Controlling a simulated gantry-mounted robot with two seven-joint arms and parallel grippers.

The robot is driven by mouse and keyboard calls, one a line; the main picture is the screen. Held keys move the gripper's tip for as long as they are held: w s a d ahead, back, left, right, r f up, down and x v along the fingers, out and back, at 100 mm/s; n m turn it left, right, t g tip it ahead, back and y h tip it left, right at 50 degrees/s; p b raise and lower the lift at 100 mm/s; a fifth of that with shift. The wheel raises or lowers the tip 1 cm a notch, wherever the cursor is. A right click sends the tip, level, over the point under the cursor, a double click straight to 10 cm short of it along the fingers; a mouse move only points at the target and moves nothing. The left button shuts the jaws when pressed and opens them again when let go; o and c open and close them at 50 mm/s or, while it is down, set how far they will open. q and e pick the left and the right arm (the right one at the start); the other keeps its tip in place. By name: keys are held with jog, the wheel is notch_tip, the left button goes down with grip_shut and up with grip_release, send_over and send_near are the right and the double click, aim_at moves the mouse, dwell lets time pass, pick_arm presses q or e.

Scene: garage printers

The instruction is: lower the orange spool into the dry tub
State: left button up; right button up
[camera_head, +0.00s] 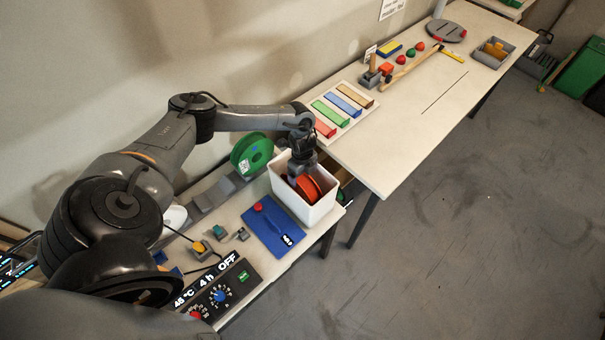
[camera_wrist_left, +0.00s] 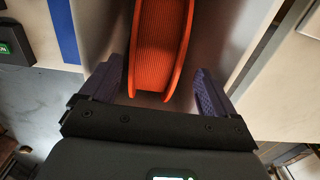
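The orange spool (camera_head: 315,186) is inside the white dry tub (camera_head: 318,212), on edge, its top showing below the rim. In the left wrist view the spool (camera_wrist_left: 161,45) stands between my two fingers, with pale tub walls (camera_wrist_left: 97,25) on both sides. My left gripper (camera_head: 301,176) reaches down into the tub from above. Its purple fingers (camera_wrist_left: 160,75) are spread, with a narrow gap between each finger and the spool. The spool's lower part and the tub floor are hidden. My right gripper is not in view.
A blue lid with a red knob (camera_head: 272,229) lies beside the tub. A green spool (camera_head: 251,153) stands behind it. A control panel reading OFF (camera_head: 219,290) is at the front left. A rack of coloured bars (camera_head: 343,107) lies on the table to the right.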

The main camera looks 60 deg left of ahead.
pick_arm(q)
jog(key=shift+s, duration=0.1)
notch_tip(320, 180, up, 19)
jog(key=p, duration=0.7)
jog(key=shift+p, duration=0.4)
dwell(0.7)
jog(key=shift+f, duration=0.2)
